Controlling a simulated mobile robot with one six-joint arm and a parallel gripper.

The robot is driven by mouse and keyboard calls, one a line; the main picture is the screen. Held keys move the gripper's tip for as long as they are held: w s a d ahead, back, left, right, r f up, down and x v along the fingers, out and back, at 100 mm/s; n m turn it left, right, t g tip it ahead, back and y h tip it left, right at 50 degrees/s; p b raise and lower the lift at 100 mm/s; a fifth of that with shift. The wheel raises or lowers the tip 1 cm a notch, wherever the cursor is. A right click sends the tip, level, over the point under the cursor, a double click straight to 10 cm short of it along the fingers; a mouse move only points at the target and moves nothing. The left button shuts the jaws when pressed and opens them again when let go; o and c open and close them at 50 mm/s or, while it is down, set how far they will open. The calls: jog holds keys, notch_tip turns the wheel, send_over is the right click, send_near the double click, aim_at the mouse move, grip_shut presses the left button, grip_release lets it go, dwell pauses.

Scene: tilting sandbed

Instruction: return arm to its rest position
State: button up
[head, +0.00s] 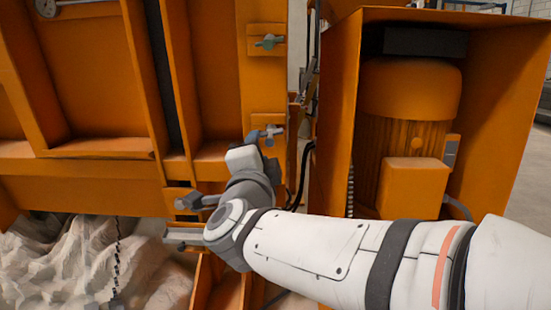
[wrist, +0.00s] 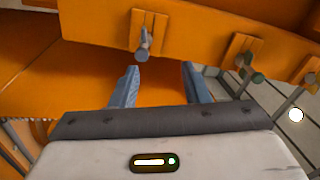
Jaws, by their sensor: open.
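My arm (head: 310,245) reaches in from the right in the head view, its white links bent at a grey wrist. My gripper (head: 178,220) points left in front of the orange frame, above the edge of the pale sand. Its two fingers are apart with nothing between them. In the wrist view my gripper (wrist: 158,80) also shows open, with a bare orange surface behind the fingers. A grey clamp handle (wrist: 143,45) stands on an orange plate just beyond the fingertips, apart from them.
An orange sandbed frame (head: 90,185) with ribs stands close behind my gripper. Clamp handles (head: 269,41) stick out along its right post. An orange housing with a motor (head: 410,95) stands behind my forearm. Pale sand (head: 80,260) with a hanging chain (head: 117,255) lies lower left.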

notch_tip(320, 180, up, 6)
jog(key=f+n+g+y+p, duration=0.1)
jog(key=n+g+y+p, duration=0.35)
jog(key=n+p, duration=0.55)
jog(key=s+d+r+n+g+h+p, duration=0.1)
jog(key=s+d+n+g+h+p, duration=0.2)
jog(key=s+d+g+p, duration=1)
jog(key=s+d+n+p, duration=0.2)
jog(key=s+d+p, duration=0.3)
jog(key=p, duration=0.6)
jog(key=shift+s+d+r+p, duration=0.25)
jog(key=shift+s+r+p, duration=0.1)
jog(key=shift+s, duration=0.15)
jog(key=shift+h, duration=0.25)
